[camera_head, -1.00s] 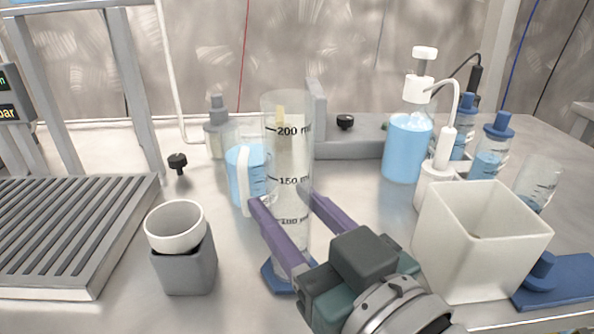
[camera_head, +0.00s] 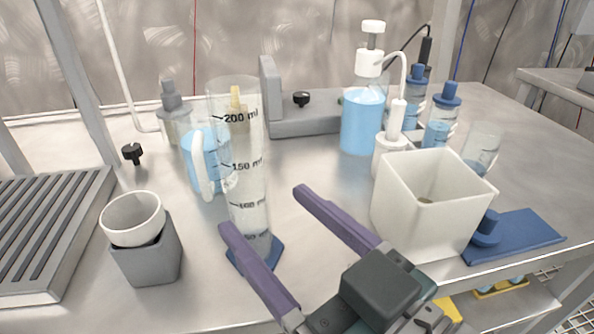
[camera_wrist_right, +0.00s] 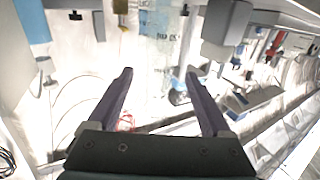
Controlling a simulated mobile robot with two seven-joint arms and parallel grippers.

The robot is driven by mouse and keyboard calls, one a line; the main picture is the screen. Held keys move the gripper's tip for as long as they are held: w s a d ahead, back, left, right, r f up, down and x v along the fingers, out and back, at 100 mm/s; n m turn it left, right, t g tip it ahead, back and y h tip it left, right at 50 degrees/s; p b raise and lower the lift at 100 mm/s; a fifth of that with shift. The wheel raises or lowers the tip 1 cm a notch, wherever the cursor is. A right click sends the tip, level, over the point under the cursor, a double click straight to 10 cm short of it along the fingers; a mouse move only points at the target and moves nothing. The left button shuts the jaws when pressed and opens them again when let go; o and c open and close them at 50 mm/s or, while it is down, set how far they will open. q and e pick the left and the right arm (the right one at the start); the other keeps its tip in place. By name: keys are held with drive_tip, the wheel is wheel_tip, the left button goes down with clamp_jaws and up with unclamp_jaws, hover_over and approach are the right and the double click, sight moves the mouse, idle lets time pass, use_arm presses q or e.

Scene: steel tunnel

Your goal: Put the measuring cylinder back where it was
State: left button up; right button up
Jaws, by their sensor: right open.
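The measuring cylinder (camera_head: 238,165) is clear, with black marks up to 200 ml and a blue foot (camera_head: 256,254). It stands upright on the steel bench, left of centre in the head view. In the right wrist view the cylinder (camera_wrist_right: 165,45) shows at the top, beyond the fingertips. My right gripper (camera_head: 265,208) is open and empty, with its purple fingers apart. It is on the near side of the cylinder, with no finger visibly closed on it. The right gripper also shows in the right wrist view (camera_wrist_right: 158,72). My left gripper is not in view.
A white square container (camera_head: 432,205) stands to the right, near a blue flat base (camera_head: 515,236). A white cup in a grey holder (camera_head: 146,262) and a slatted rack (camera_head: 50,235) are at left. Blue-liquid bottles (camera_head: 362,122) and a jug (camera_head: 203,160) stand behind.

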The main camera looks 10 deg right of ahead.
drive_tip(key=v, duration=0.6)
drive_tip(key=shift+s, duration=0.15)
